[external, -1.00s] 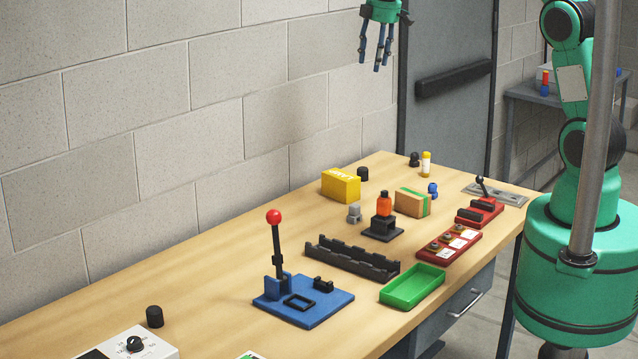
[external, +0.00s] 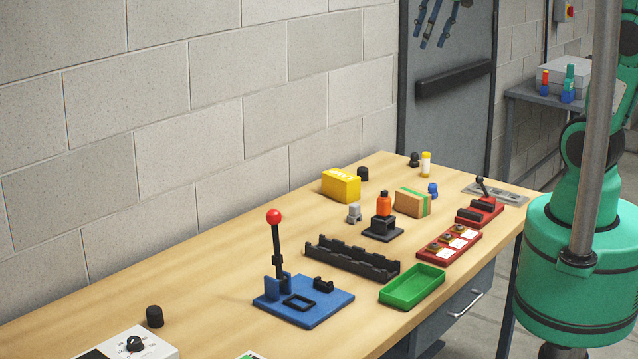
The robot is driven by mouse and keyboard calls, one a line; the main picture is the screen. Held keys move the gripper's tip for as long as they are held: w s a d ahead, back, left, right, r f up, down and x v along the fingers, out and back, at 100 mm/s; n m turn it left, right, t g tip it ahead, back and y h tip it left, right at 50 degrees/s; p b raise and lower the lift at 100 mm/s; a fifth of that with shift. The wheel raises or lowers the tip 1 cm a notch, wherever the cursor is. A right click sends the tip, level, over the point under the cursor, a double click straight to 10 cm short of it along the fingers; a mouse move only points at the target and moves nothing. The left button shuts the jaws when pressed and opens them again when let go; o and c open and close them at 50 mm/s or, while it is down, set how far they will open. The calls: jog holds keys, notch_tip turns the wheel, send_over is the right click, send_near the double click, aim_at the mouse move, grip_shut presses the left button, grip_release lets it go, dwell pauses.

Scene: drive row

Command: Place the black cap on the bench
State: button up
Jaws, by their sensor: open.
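Several small black pieces that could be the black cap are in view. A ribbed black cylinder (external: 154,316) stands on the bench (external: 215,290) at the front left. Another black cylinder (external: 363,174) stands behind the yellow box (external: 341,185). A small black knob-like piece (external: 414,159) is at the far end. An orange bottle (external: 384,206) with a dark top stands on a black stand. I cannot tell which piece is meant. My gripper (external: 433,30) is open and empty, high in front of the grey door, with its upper part cut off by the frame.
A blue base with a red-knobbed lever (external: 274,217), a black rack (external: 350,259), a green tray (external: 412,287) and red fixtures (external: 449,244) occupy the bench's middle and right. A cardboard box (external: 412,202) stands near the bottle. The bench's left middle is clear.

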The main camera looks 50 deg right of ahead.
jog(key=s+a+f+m, duration=0.1)
jog(key=s+a+m, duration=0.1)
jog(key=s, duration=0.7)
jog(key=s+a+f+m+t, duration=0.1)
jog(key=s+a+f, duration=0.1)
jog(key=s, duration=0.6)
jog(key=shift+s+a+f+m, duration=0.15)
jog(key=shift+s+a+m, duration=0.05)
jog(key=shift+s+m, duration=0.2)
notch_tip(320, 180, down, 8)
jog(key=b, duration=0.8)
jog(key=shift+f, duration=0.2)
